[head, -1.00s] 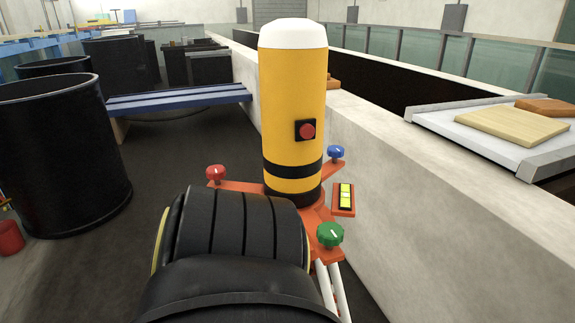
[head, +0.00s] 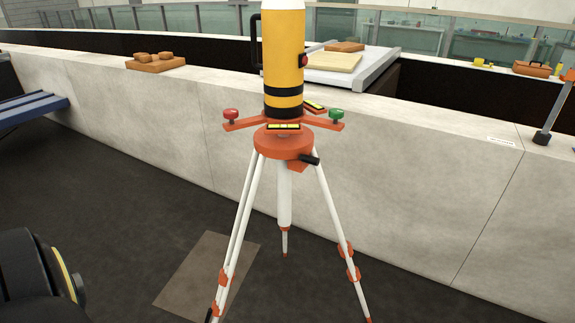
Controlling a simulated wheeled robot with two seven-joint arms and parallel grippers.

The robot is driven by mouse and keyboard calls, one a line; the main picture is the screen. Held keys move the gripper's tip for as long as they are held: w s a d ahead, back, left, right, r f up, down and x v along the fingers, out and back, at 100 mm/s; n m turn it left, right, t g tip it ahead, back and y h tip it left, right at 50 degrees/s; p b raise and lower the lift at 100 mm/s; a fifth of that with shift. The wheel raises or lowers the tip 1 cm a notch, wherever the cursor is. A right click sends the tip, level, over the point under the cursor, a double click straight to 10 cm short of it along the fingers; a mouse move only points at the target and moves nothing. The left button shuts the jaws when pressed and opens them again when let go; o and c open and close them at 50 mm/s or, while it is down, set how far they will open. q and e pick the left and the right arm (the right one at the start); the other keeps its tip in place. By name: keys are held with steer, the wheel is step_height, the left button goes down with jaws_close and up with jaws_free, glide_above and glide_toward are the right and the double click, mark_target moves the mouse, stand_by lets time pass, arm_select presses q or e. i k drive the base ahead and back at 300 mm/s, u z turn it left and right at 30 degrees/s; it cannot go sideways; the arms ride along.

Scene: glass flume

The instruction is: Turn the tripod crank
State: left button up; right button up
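The tripod (head: 286,146) has an orange round head and white legs with orange clamps, and stands upright on the dark floor. A small black crank handle (head: 310,160) sticks out at the right front of the head, just under the plate. A yellow instrument (head: 284,45) with black bands stands on the tripod. Around its foot are a red knob (head: 230,114), a green knob (head: 336,114) and a yellow level vial (head: 283,126). A black rounded part of my arm shows at the lower left, apart from the tripod. Neither gripper is in view.
A pale concrete wall (head: 420,170) runs close behind the tripod. On its top are brown blocks (head: 156,62) and a metal post (head: 555,110). A blue slatted bench (head: 30,112) is at the left. The floor in front is clear, with a brown patch (head: 208,268).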

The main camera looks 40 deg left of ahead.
mark_target(304, 158)
steer(key=u, duration=0.95)
steer(key=i, duration=0.15)
steer(key=z, duration=0.05)
